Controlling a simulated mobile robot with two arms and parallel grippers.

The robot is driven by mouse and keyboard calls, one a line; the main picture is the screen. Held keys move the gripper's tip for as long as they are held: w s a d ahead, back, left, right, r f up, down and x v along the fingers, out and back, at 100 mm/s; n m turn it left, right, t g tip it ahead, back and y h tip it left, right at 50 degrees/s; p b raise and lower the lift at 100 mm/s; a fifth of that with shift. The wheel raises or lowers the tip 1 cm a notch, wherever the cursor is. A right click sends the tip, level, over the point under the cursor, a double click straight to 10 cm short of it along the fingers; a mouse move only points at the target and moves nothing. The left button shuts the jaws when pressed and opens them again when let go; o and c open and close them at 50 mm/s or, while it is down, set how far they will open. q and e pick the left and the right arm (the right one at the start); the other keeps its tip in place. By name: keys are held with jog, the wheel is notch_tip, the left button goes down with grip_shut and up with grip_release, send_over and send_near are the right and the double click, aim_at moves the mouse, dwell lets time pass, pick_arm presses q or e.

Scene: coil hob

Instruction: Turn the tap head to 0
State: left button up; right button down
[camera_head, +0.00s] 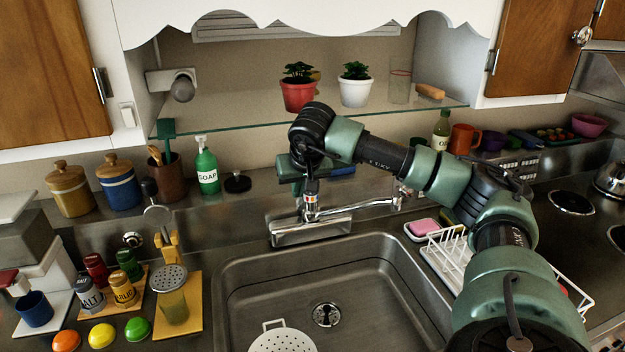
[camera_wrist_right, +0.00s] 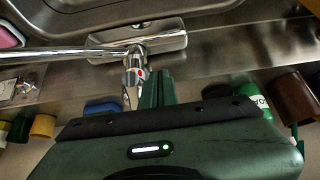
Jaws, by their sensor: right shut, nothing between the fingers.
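The chrome tap (camera_head: 312,210) stands on its metal base behind the sink, with its spout reaching right. Its tap head (camera_head: 310,193) carries a red mark, and it also shows in the right wrist view (camera_wrist_right: 134,76), where a lever sticks out from it toward my gripper. My right gripper (camera_head: 299,192) is at the tap, pointing down, partly hidden by the arm. In the right wrist view its shut green fingers (camera_wrist_right: 157,90) are empty and lie close beside the tap lever. I cannot tell whether they touch it. My left gripper is not in view.
The sink (camera_head: 370,280) holds a white colander (camera_head: 282,340). A dish rack (camera_head: 455,260) and a pink sponge (camera_head: 424,227) are to the right. A soap bottle (camera_head: 207,168) stands left of the tap. A glass shelf (camera_head: 270,122) with potted plants runs above.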

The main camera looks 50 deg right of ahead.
jog(key=shift+d, duration=0.15)
jog(key=shift+s+d, duration=0.3)
jog(key=shift+d, duration=0.35)
jog(key=shift+s+d, duration=0.4)
jog(key=shift+d, duration=0.25)
dwell(0.3)
